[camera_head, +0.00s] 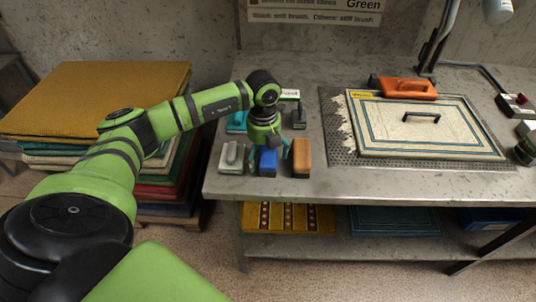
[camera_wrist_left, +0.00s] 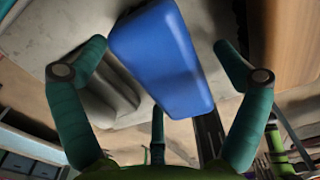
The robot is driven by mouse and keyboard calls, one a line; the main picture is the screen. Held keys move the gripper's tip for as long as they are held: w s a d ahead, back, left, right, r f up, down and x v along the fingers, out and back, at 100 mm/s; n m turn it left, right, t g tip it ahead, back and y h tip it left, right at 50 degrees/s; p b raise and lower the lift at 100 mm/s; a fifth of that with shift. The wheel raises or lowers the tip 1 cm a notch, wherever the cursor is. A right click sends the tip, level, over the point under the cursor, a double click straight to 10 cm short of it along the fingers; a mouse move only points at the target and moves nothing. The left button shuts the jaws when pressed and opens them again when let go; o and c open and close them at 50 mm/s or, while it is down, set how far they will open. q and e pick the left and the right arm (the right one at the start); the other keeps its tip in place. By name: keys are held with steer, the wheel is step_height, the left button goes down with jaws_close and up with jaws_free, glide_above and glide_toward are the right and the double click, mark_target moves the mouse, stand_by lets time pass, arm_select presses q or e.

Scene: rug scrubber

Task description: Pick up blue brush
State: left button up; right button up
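The blue brush (camera_head: 268,163) stands near the front left edge of the metal workbench, between a grey brush (camera_head: 232,156) and an orange-brown brush (camera_head: 301,157). My left gripper (camera_head: 269,151) is directly over the blue brush, fingers pointing down. In the left wrist view the blue brush (camera_wrist_left: 165,60) lies between the spread fingers of my left gripper (camera_wrist_left: 158,47), with gaps on both sides. The gripper is open and holds nothing. My right gripper is not in view.
A teal brush (camera_head: 237,122) and a dark brush (camera_head: 299,118) stand behind. Stacked rugs (camera_head: 95,95) are left of the bench.

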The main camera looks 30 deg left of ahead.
mark_target(267, 149)
arm_select(q)
steer(key=c, duration=1.2)
steer(key=shift+r, duration=0.1)
steer(key=shift+c, duration=0.2)
steer(key=r, duration=0.1)
steer(key=r+b, duration=0.2)
steer(key=r, duration=0.1)
steer(key=shift+w+d, duration=0.25)
steer(key=shift+w, duration=0.1)
steer(key=w+d+r+b, duration=0.1)
steer(key=w+d+r, duration=0.1)
steer(key=w+d+r+b, duration=0.1)
steer(key=w+d+r, duration=0.1)
steer(key=w+d, duration=0.1)
steer(key=w+d+r+b, duration=0.1)
steer(key=w+d+r, duration=0.1)
steer(key=d+r, duration=0.1)
steer(key=shift+w+d, duration=0.1)
steer(key=shift+w, duration=0.1)
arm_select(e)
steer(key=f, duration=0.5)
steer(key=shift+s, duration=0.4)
